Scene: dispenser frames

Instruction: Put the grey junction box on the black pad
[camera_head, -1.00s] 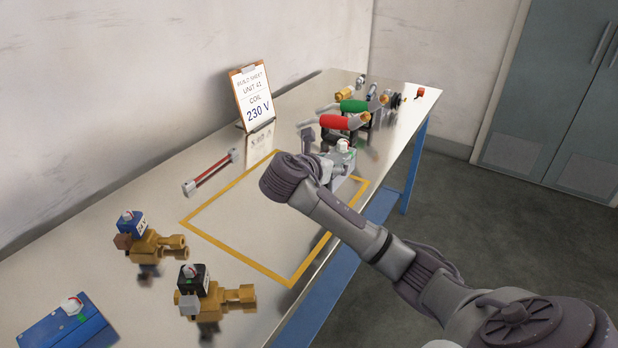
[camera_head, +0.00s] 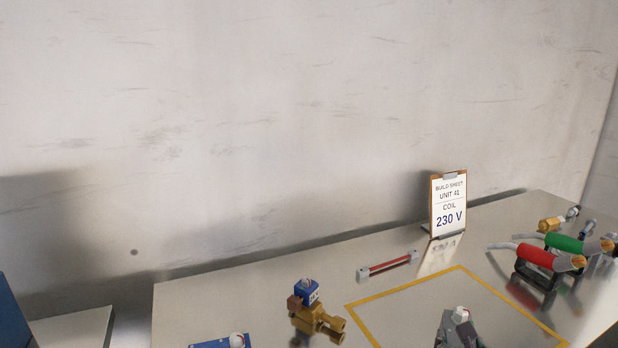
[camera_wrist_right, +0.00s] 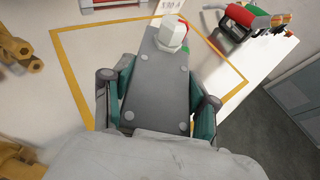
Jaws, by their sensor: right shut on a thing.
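The grey junction box (camera_wrist_right: 160,65) is a flat grey slab with corner screws and a white cable fitting with red and green marks. My right gripper (camera_wrist_right: 158,90) is shut on it, a finger on each long side. The black pad is not seen in any view now. My left gripper is not in view.
A yellow outline (camera_head: 404,289) marks a bare table area. A brass valve with blue coil (camera_head: 318,318) and a blue box (camera_head: 212,345) lie left, red and green-handled tools (camera_head: 552,259) right.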

